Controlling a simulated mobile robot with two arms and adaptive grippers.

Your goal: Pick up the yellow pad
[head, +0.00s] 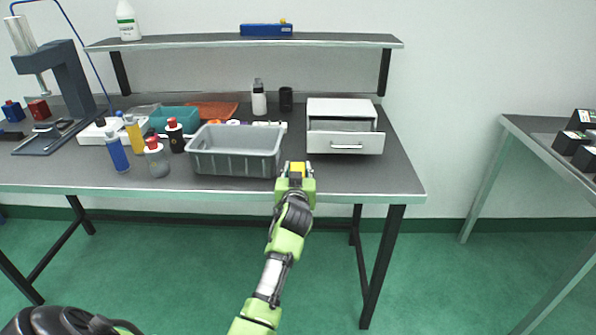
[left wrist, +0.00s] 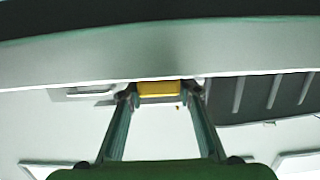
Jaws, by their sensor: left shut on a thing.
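The yellow pad (head: 297,167) is between the fingertips of my left gripper (head: 295,175), near the table's front edge, just right of the grey crate. In the left wrist view the yellow pad (left wrist: 158,89) shows as a small block, with one finger of my left gripper (left wrist: 159,94) against each end. The gripper is shut on it. In the head view the fingers partly hide the pad. I cannot tell how high it is above the table top. My right gripper does not show.
The grey crate (head: 235,167) stands left of the gripper, and a white drawer unit (head: 343,142) is to its right and behind. Several bottles (head: 157,160) stand further left. A shelf (head: 200,42) spans the back. The table's right front (head: 375,180) is clear.

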